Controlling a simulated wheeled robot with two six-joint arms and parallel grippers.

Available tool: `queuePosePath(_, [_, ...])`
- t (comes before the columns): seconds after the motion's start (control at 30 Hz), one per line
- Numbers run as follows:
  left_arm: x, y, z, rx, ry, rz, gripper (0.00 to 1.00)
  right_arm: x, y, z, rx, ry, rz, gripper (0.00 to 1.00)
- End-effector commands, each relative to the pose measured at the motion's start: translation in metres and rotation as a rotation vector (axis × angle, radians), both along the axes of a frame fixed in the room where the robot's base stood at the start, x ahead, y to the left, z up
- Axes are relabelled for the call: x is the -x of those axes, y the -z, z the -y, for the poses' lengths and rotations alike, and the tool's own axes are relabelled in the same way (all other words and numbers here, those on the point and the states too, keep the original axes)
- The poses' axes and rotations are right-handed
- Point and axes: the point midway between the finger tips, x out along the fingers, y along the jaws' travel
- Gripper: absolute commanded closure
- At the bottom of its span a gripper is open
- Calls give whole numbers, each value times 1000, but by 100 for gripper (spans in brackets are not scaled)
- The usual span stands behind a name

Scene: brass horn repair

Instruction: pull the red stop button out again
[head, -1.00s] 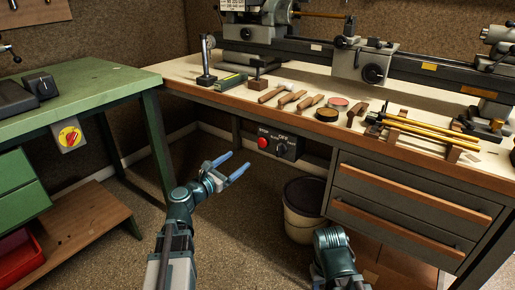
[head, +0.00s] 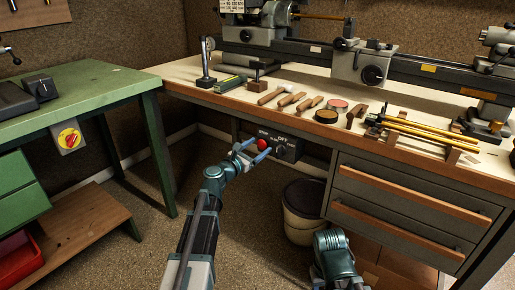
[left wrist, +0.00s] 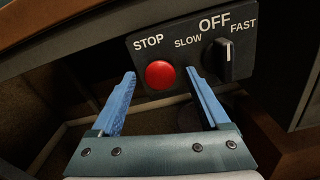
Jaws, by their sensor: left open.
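The red stop button (head: 262,144) sits on a dark control box (head: 290,153) under the front edge of the wooden bench. In the left wrist view the button (left wrist: 160,74) is round, below the word STOP, left of a rotary knob (left wrist: 224,60) pointing up at OFF. My left gripper (head: 256,149) is open at the box. In the left wrist view its blue fingers (left wrist: 160,84) stand on either side of the button, with a gap on each side. Whether the fingertips reach the panel is unclear. My right arm shows at the bottom, its gripper out of view.
The bench edge (head: 300,118) overhangs the box. Drawers (head: 410,205) stand to its right, and a bucket (head: 303,210) is on the floor below. A green table (head: 85,95) with a red-and-yellow switch (head: 69,138) stands at the left. The floor between is free.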

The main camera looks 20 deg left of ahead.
Motion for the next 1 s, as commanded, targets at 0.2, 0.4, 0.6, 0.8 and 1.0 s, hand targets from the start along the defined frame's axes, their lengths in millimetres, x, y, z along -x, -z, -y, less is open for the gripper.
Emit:
queuePosePath(0.2, [0,0,0,0,0,0,32,0,0,0,0,0,0,50])
queuePosePath(0.4, [0,0,0,0,0,0,68,0,0,0,0,0,0,50])
queuePosePath(0.6, [0,0,0,0,0,0,100,0,0,0,0,0,0,50])
queuePosePath(0.8, [0,0,0,0,0,0,100,0,0,0,0,0,0,50])
queuePosePath(1.0, [0,0,0,0,0,0,100,0,0,0,0,0,0,50])
